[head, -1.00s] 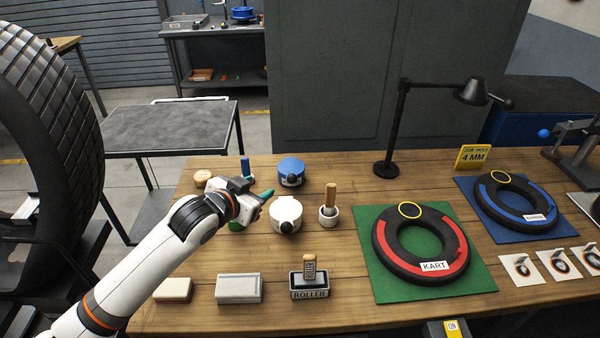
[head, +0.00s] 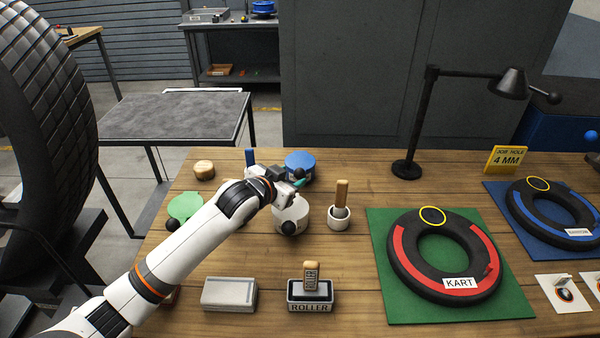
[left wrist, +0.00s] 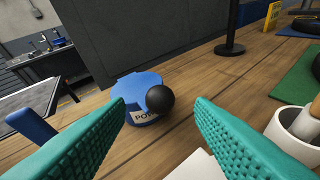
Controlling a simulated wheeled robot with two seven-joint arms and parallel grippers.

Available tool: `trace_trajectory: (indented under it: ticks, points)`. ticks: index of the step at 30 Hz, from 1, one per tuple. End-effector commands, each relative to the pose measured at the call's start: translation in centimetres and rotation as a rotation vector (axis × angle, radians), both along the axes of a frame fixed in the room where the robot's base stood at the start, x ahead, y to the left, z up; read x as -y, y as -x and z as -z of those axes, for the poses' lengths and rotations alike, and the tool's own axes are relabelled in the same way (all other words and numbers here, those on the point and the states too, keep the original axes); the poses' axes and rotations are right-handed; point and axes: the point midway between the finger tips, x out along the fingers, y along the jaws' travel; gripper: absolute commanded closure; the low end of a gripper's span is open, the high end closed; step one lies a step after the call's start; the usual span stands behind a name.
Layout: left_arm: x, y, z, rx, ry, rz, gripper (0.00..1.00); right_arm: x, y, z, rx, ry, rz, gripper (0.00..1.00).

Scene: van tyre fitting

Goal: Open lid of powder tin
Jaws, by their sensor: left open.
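The powder tin (head: 299,163) is a round blue tin with a blue lid and a black ball knob, near the back of the bench. In the left wrist view, the blue tin (left wrist: 139,86) shows a partly hidden label starting "PO", and its black knob (left wrist: 160,99) faces me. Its lid looks shut. My left gripper (head: 299,184) is open, just in front of the tin. In the left wrist view, the teal fingers (left wrist: 160,103) stand wide apart with the knob seen between them, farther ahead; nothing is held. My right gripper is out of view.
A white tin (head: 291,214) with a black knob stands just below my left gripper. A white mortar with a wooden pestle (head: 340,213) is to its right. A lamp (head: 406,168) and kart tyre (head: 410,262) are right.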

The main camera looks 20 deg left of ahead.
Motion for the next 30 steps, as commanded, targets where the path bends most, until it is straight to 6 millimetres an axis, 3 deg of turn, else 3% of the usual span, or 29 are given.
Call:
trace_trajectory:
  ticks: [3, 9, 21, 23, 30]
  points:
    - [0.5, -2.2, 0.8, 0.0, 0.002, -0.001, 0.51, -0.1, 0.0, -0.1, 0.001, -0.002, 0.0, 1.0]
    - [1.0, -4.4, 1.8, 0.0, 0.001, 0.0, 0.51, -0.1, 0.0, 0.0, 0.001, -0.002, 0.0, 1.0]
    - [1.2, -5.1, 2.2, 0.0, -0.001, 0.0, 0.51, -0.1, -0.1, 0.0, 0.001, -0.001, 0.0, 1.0]
    - [1.2, -5.1, 2.2, 0.0, -0.001, 0.0, 0.58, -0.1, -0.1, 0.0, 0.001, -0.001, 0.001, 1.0]
    - [1.2, -5.1, 2.2, 0.0, -0.001, 0.0, 0.97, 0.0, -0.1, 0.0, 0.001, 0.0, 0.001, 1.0]
